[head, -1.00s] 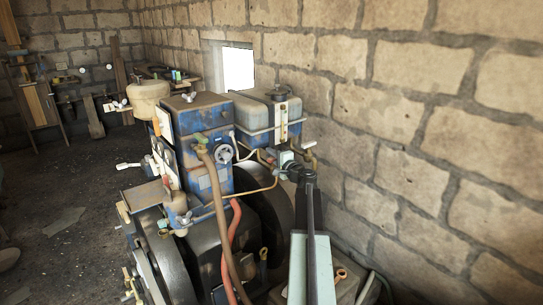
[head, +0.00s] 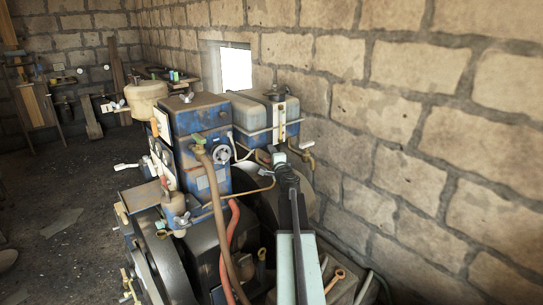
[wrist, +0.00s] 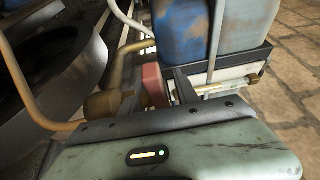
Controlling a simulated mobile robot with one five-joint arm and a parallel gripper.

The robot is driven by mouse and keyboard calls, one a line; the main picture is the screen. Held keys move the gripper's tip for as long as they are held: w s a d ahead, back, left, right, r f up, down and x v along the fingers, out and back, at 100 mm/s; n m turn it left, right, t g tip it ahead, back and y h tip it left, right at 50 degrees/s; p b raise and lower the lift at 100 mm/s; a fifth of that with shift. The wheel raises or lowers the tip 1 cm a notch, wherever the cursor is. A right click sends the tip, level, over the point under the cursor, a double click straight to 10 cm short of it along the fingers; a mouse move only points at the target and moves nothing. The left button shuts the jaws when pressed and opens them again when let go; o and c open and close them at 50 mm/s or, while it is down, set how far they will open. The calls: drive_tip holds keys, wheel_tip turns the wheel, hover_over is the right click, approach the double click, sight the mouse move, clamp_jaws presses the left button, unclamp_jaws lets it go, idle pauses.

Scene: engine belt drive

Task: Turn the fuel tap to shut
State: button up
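In the wrist view a dull red, upright lever-like piece (wrist: 153,84) stands beside a brass fitting (wrist: 103,104) on a brass pipe; it looks like the fuel tap's handle. My gripper (wrist: 157,97) has its two dark fingers apart, one on each side of the red piece. A narrow gap seems to show beside it, so I see no firm grip. In the head view my gripper (head: 280,160) is low in front of the fuel tank (head: 262,117). The red piece cannot be made out there.
The blue engine block (head: 200,150) stands left of my gripper, with a brown hose (head: 215,205) and thin brass pipes close by. A brass pipe with a pale handle (head: 306,145) sits to the right. The stone wall (head: 400,150) bounds the right side.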

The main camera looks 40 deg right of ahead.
drive_tip(key=shift+s, duration=0.1)
drive_tip(key=v, duration=0.7)
drive_tip(key=shift+s+a, duration=0.15)
drive_tip(key=shift+s, duration=0.1)
